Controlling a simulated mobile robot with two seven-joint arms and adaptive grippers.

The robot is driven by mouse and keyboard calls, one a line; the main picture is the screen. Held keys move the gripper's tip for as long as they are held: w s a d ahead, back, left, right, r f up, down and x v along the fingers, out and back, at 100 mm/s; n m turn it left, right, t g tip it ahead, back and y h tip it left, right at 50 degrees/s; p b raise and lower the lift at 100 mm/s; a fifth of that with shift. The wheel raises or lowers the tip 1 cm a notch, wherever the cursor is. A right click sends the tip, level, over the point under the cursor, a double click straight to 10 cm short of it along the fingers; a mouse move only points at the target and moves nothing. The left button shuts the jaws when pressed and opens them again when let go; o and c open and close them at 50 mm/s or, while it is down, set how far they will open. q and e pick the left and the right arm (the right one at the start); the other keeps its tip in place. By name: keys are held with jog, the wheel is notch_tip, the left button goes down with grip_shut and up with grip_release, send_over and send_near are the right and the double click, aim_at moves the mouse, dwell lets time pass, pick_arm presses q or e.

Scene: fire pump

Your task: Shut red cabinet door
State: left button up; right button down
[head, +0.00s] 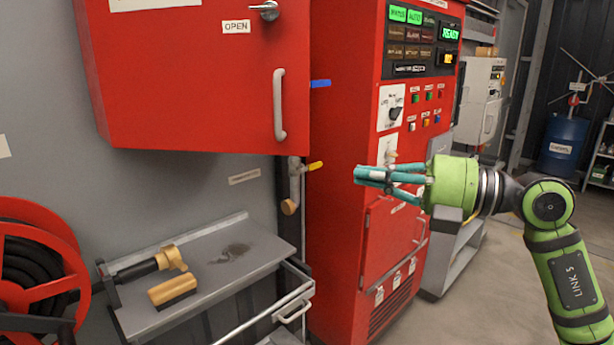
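A red wall cabinet (185,75) fills the upper left of the head view. Its front carries an "OPEN" label, a silver latch (265,10) and a light vertical handle (280,105) near the right edge. I see no clear gap around this front, and I cannot tell whether the door is fully shut. My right gripper (360,176) is to the right of the cabinet and lower than its handle, apart from it, in front of the red control panel. Its teal fingers lie close together, pointing left, with nothing visible between them. My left gripper is not in view.
The tall red control panel (345,130) with lit displays stands right of the wall cabinet. Below the cabinet, a grey bench (240,285) holds a nozzle (150,264) and a brush (172,290). A red hose reel (40,270) is at left. Floor is clear at lower right.

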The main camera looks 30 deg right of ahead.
jog(key=w+a+p, duration=0.3)
jog(key=w+p, duration=0.4)
jog(key=w, duration=0.3)
jog(key=shift+a+f+p, duration=0.3)
jog(key=shift+a, duration=0.05)
jog(key=shift+w, duration=0.1)
